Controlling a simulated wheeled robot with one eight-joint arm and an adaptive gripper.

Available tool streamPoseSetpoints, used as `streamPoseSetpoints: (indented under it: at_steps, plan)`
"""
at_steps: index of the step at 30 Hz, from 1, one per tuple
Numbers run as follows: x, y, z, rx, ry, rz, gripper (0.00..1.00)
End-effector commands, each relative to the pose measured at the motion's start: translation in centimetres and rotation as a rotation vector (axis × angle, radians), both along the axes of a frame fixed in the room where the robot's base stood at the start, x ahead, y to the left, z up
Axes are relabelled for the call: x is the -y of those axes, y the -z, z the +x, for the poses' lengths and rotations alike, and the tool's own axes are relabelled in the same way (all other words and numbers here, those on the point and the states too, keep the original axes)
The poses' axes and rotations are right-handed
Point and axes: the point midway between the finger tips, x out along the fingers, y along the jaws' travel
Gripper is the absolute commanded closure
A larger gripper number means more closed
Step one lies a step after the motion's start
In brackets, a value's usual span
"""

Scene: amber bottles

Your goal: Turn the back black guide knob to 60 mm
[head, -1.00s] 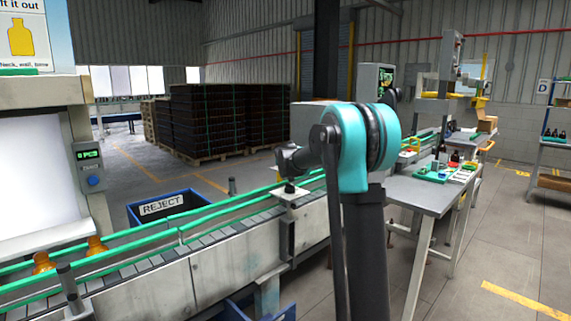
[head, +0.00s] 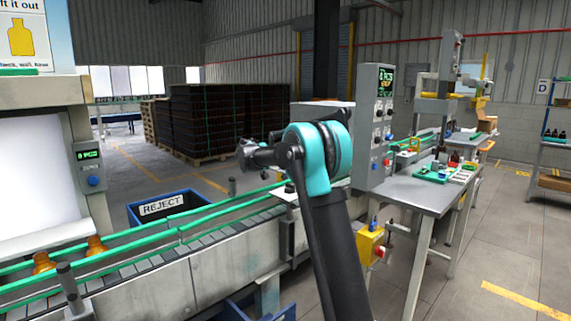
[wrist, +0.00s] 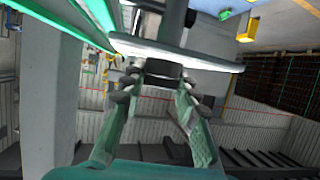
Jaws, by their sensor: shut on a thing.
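In the wrist view, which is upside down, my gripper (wrist: 162,80) has its two teal fingers closed on a black guide knob (wrist: 162,68). The knob sits against a pale plate (wrist: 215,60) beside the green rails. The fingertips cover its sides, and no scale reading can be made out. In the head view, my arm's teal joint stands in front of the conveyor and my fingers cannot be made out. A black knob (head: 289,187) shows there on a white bracket, partly covered by my arm.
The conveyor with green guide rails (head: 225,210) runs across the front, with amber bottles (head: 96,245) at left. A blue REJECT bin (head: 150,212) is behind it. A control cabinet (head: 375,145) and a workbench (head: 415,195) stand at right. The floor farther right is clear.

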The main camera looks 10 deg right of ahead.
Motion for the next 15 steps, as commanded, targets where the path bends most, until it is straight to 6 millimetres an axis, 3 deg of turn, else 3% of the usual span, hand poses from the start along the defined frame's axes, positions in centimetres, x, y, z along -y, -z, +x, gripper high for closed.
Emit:
streamPoseSetpoints:
  at_steps: [15]
  plan:
    - [-0.01,0.14,-0.06,-0.003,0.158,0.003,0.99]
